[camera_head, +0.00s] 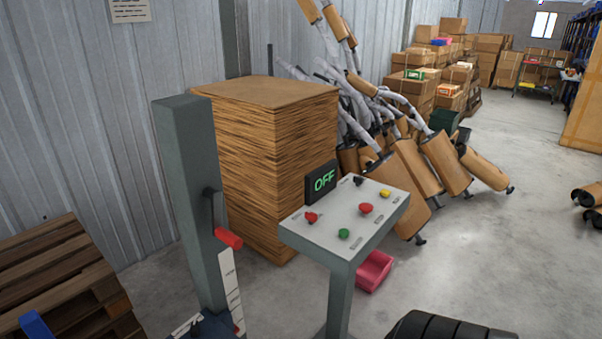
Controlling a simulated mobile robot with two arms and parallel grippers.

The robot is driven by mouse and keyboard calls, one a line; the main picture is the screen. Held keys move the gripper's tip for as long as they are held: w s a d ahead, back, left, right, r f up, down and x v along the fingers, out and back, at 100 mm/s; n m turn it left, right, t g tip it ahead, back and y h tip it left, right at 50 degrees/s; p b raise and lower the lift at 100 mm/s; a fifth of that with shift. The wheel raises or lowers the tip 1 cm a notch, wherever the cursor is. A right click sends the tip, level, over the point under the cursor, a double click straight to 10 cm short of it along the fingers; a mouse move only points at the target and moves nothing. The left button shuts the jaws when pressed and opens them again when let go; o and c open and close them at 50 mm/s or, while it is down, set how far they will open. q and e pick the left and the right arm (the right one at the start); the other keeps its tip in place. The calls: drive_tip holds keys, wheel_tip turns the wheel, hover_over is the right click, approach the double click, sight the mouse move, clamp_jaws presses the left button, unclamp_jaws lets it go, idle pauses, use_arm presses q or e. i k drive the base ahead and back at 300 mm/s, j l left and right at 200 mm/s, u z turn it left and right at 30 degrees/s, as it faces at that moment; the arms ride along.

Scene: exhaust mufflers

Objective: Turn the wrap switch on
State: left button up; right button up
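A grey control panel (341,232) stands on a post in the middle. Its small display (321,182) reads OFF in green. On its top are a red knob (311,217) at the left, a green button (344,234), a larger red button (366,208), a yellow button (385,193) and a black switch (358,181) at the back. The small labels are unreadable, so I cannot tell which control is the wrap switch. Left of the panel, a tall grey post (190,190) carries a red handle (229,238). Neither gripper's fingertips are in view.
A tall stack of cardboard sheets (265,160) stands behind the panel. Mufflers (415,170) are piled to its right. The floor (510,250) at the right is mostly clear.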

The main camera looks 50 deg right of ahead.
sight(312, 217)
drive_tip(key=k+l+z, duration=0.45)
drive_tip(key=l, duration=0.3)
drive_tip(key=k+z, duration=0.1)
drive_tip(key=z, duration=1.05)
drive_tip(key=i+l+u, duration=0.15)
drive_tip(key=l, duration=0.25)
drive_tip(key=i, duration=0.1)
